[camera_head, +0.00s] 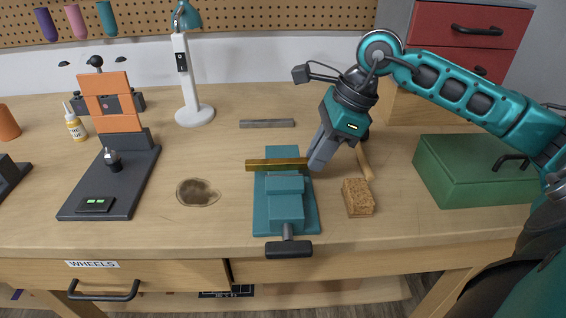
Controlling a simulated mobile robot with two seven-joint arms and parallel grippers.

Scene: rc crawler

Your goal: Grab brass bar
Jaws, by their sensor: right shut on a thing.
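The brass bar (272,165) lies level across the top of the teal vise (286,205), in the middle of the workbench. Its left end sticks out past the vise. My right gripper (316,163) reaches in from the right and is shut on the bar's right end. The fingers hide that end. Whether the vise jaws press on the bar cannot be told from here. My left gripper is not in view.
A grey bar (267,123) lies behind the vise. A cork block (357,197) and a wooden handle (365,162) lie right of it. A green box (476,170) stands at the right, an orange-and-black stand (112,175) and a lamp (190,85) at the left. A brown stain (198,192) marks the bench.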

